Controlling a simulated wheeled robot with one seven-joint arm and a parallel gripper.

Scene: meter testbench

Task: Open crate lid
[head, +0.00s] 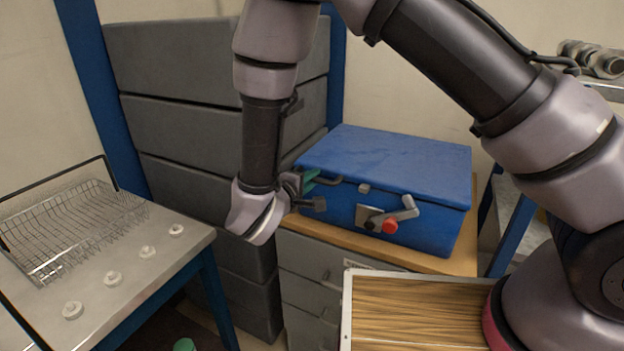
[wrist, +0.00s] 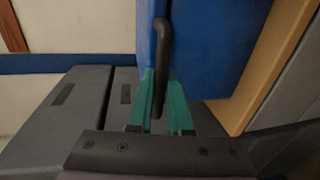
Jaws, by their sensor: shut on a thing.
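The blue crate (head: 335,208) stands on a wooden-topped cabinet, its blue lid (head: 400,155) on top. Whether there is a small gap under the lid is hard to tell. A dark bar handle (head: 329,182) sits at the front left of the lid; it also shows in the wrist view (wrist: 164,50). My gripper (head: 312,180) reaches it from the left. In the wrist view my green fingers (wrist: 161,95) lie on either side of the handle's lower end and are shut on it. The fingertips are partly hidden in the head view.
A lever with a red knob (head: 390,226) is on the crate's front. Grey stacked bins (head: 190,135) rise behind and left of my wrist. A metal table (head: 150,285) with a wire basket (head: 75,225) is at left. A wood-patterned panel (head: 420,310) lies in front of the cabinet.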

